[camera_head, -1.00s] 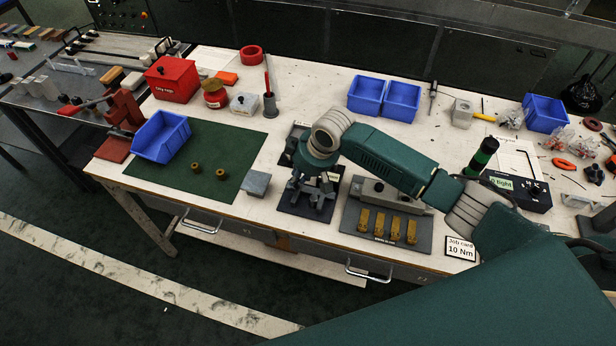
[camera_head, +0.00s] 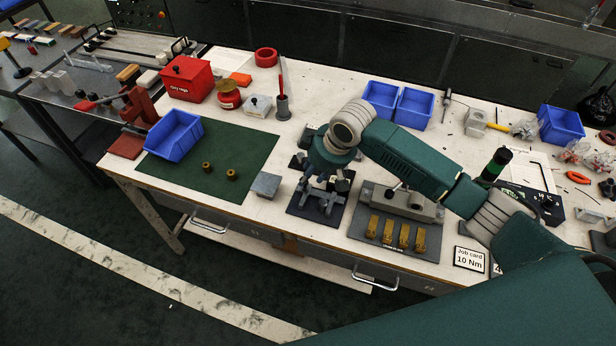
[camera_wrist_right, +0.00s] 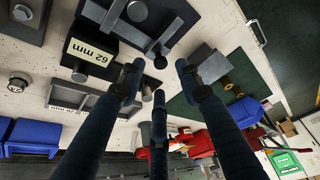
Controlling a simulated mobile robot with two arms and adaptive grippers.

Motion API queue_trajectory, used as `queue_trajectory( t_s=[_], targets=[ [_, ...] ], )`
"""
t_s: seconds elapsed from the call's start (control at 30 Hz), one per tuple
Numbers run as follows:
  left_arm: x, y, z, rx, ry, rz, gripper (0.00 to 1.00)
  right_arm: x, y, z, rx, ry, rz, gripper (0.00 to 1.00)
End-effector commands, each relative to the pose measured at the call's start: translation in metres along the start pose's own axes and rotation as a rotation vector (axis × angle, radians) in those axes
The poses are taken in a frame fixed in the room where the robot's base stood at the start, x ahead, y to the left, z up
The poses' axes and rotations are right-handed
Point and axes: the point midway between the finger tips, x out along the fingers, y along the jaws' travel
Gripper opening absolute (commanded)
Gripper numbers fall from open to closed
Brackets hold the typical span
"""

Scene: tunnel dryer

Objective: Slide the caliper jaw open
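My right gripper (camera_head: 322,198) comes in from the right and hangs fingers-down over a dark square base (camera_head: 300,208) near the bench's front edge. In the right wrist view its three dark blue fingers (camera_wrist_right: 158,88) are spread apart, with nothing between the tips. A grey bar-like metal piece (camera_wrist_right: 152,42), likely the caliper, lies on a black base beyond the fingertips, beside a "62 mm" label (camera_wrist_right: 91,51). The fingers hide part of it, so I cannot tell how far its jaw is open or whether a fingertip touches it. My left gripper is out of view.
Right of the dark base stands a grey fixture plate with several brass blocks (camera_head: 388,232). Left of it are a small grey block (camera_head: 265,185) and a green mat (camera_head: 235,150) with two brass bushings and a blue bin (camera_head: 174,136). More blue bins (camera_head: 397,103) stand behind.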

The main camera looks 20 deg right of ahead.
Motion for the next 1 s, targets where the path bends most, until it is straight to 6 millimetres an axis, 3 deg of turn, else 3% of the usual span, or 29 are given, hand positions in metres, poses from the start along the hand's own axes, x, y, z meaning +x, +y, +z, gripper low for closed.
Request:
queue_trajectory(
  t_s=[0.2,0.4,1.0],
  targets=[
    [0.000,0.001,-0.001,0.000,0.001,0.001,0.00,-0.048,0.001,-0.001,-0.002,0.003,0.002,0.35],
    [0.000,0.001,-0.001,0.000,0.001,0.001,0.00,-0.074,0.000,-0.001,0.000,0.002,0.001,0.35],
    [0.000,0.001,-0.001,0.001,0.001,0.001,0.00,-0.081,0.000,-0.001,0.000,0.001,0.000,0.35]
  ],
)
